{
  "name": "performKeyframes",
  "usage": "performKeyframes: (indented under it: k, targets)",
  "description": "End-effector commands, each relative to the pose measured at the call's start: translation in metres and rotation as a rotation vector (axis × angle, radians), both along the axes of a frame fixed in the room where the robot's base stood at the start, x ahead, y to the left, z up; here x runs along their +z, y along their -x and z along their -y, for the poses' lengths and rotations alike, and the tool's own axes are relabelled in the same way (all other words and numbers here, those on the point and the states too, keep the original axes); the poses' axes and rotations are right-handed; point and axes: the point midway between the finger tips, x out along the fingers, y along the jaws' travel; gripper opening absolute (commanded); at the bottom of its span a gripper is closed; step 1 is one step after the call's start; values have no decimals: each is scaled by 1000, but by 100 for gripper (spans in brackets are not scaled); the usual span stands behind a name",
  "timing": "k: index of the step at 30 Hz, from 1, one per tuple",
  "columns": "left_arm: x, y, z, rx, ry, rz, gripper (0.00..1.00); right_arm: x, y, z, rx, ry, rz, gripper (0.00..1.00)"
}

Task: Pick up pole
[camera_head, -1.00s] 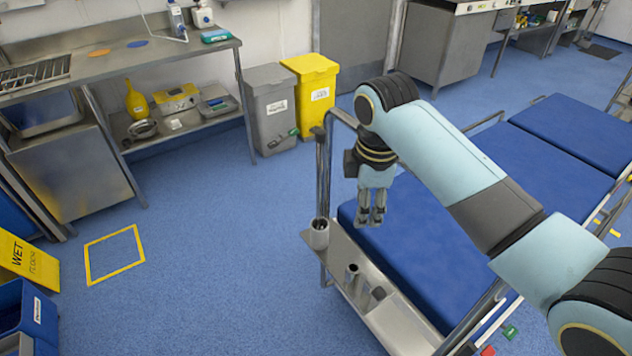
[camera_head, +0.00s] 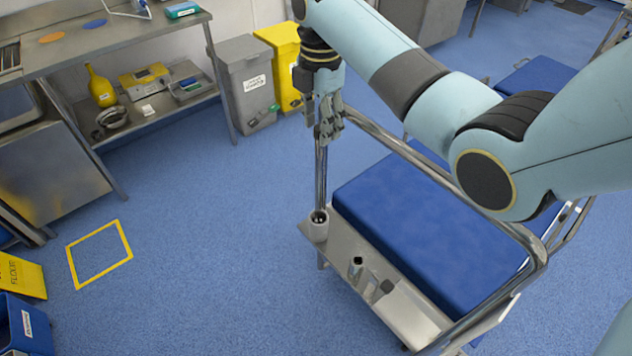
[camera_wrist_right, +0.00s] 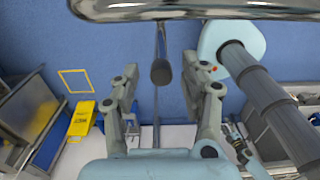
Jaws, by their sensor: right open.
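In the right wrist view, the pole's dark top end (camera_wrist_right: 161,72) shows between the spread fingers of the right gripper (camera_wrist_right: 161,66), with a gap on both sides. I cannot tell whether the top is level with the fingertips.
A metal bed rail (camera_head: 425,165) runs close beside the pole, and crosses the top of the wrist view (camera_wrist_right: 230,10). The blue mattress (camera_head: 430,230) lies behind the shelf (camera_head: 410,318). Grey (camera_head: 245,85) and yellow bins (camera_head: 283,60) stand beyond.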

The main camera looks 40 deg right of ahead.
Motion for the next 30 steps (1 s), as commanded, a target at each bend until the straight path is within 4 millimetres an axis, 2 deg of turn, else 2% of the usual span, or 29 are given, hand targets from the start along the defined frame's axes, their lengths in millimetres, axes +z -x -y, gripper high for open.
performKeyframes:
  k: [3,7,11,16,19,24,30]
  targets:
    - [-1,24,0,1,0,-33,51,-15,0,0,-1,0,0,45]
    - [0,37,0,2,0,-53,51,-24,1,-1,-1,0,0,45]
    - [6,33,0,2,0,-48,51,-43,2,-2,-2,0,-3,45]
    - [7,16,0,1,0,-23,51,-67,2,-2,-1,1,0,45]
    - [7,8,0,1,1,-10,51,-71,2,-2,-1,1,1,45]
    - [7,8,0,1,1,-11,51,-72,2,-2,-1,1,2,45]
    - [7,18,0,1,0,-24,51,-71,2,-2,-1,1,2,20]
